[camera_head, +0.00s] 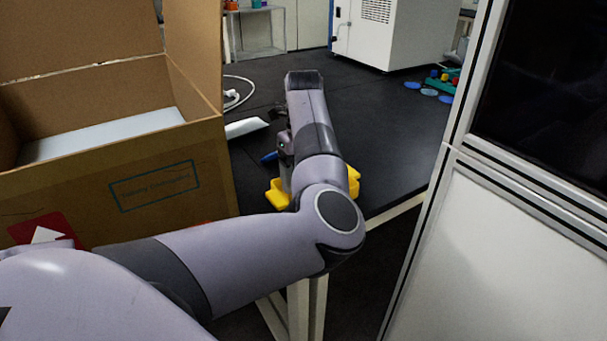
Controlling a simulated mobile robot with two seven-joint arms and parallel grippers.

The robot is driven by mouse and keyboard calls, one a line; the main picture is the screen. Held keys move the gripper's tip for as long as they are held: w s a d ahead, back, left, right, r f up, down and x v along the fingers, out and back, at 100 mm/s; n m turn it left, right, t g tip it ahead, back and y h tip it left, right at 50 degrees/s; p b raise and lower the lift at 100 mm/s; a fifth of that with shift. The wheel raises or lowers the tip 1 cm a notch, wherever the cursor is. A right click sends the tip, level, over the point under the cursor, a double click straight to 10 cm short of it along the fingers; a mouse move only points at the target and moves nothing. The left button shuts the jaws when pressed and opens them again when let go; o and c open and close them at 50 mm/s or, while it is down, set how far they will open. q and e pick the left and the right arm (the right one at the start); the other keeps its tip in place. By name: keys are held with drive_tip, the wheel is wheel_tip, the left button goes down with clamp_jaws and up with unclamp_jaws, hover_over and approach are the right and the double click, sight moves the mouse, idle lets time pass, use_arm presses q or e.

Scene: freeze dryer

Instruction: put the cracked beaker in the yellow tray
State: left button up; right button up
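The yellow tray (279,196) lies on the black table, mostly hidden behind my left arm. Only its left part and a bit of its right edge show on either side of the arm. My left arm comes in from the lower left and reaches up over the tray. Dark parts at its far end (284,142) show beside the forearm, but the fingers are hidden and I cannot tell whether they are open or shut. I cannot make out a cracked beaker. My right gripper is not in view.
An open cardboard box (165,187) stands at left. A grey-framed cabinet (500,240) with a dark window fills the right. A white machine (400,35) stands at the back. Blue discs (429,92) lie at back right. The black table (390,130) is clear right of my arm.

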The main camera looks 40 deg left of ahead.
use_arm(q)
drive_tip(key=o, duration=0.6)
drive_tip(key=shift+f, duration=0.15)
drive_tip(key=o, duration=0.5)
drive_tip(key=shift+c, duration=0.2)
drive_tip(key=shift+r, duration=0.2)
wheel_tip(320, 180, up, 12)
